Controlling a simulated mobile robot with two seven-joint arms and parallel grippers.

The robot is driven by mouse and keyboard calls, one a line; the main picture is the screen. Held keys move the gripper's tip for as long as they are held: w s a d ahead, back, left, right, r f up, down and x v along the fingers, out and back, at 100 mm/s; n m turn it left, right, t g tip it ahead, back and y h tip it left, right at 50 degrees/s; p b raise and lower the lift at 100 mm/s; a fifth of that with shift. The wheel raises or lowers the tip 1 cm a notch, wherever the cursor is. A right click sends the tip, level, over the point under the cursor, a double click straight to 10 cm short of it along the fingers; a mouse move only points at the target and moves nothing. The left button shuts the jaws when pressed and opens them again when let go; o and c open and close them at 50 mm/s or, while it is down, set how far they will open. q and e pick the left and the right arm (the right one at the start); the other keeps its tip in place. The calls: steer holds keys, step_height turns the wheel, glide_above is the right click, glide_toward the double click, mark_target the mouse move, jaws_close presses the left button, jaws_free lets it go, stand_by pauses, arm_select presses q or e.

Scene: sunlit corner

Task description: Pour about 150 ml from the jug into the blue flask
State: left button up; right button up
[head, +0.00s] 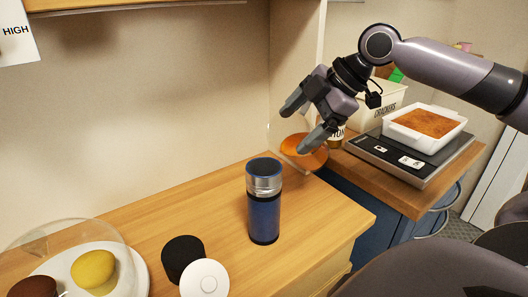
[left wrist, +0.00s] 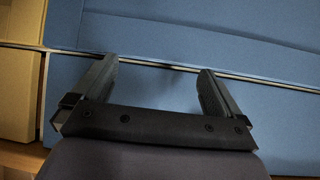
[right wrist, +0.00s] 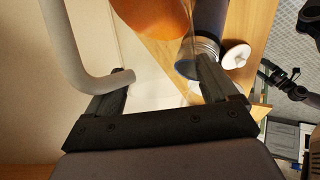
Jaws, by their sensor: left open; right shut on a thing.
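The blue flask (head: 264,215) stands upright on the wooden counter, with a silver neck and its top uncovered. It also shows in the right wrist view (right wrist: 207,22). My right gripper (head: 303,124) is shut on the clear jug, above and to the right of the flask. Orange liquid (head: 304,152) shows low in the jug. In the right wrist view the pale curved handle (right wrist: 88,70) and the orange liquid (right wrist: 155,12) show. No stream of liquid is visible. My left gripper (left wrist: 157,75) is open and empty before a blue panel; it is outside the head view.
A black round object (head: 182,257) and a white knobbed disc (head: 204,279) lie left of the flask. A clear dome (head: 75,235) covers a plate at the far left. A scale (head: 410,160) with a white dish (head: 425,141) and a crackers box (head: 385,98) stand right.

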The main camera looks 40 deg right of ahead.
steer(key=shift+a+r+h+p, duration=0.35)
steer(key=shift+r+h+p, duration=0.2)
steer(key=shift+p, duration=0.35)
steer(key=shift+a+n, duration=0.1)
steer(key=shift+n, duration=0.2)
steer(key=shift+a+r+h+p, duration=0.45)
steer(key=shift+h+p, duration=0.6)
steer(key=shift+p, duration=0.25)
steer(key=shift+s+a+r+n+h+p, duration=0.15)
steer(key=shift+a+n+h+p, duration=0.35)
steer(key=shift+h+p, duration=0.25)
stand_by(2.2)
steer(key=shift+a, duration=0.25)
stand_by(0.7)
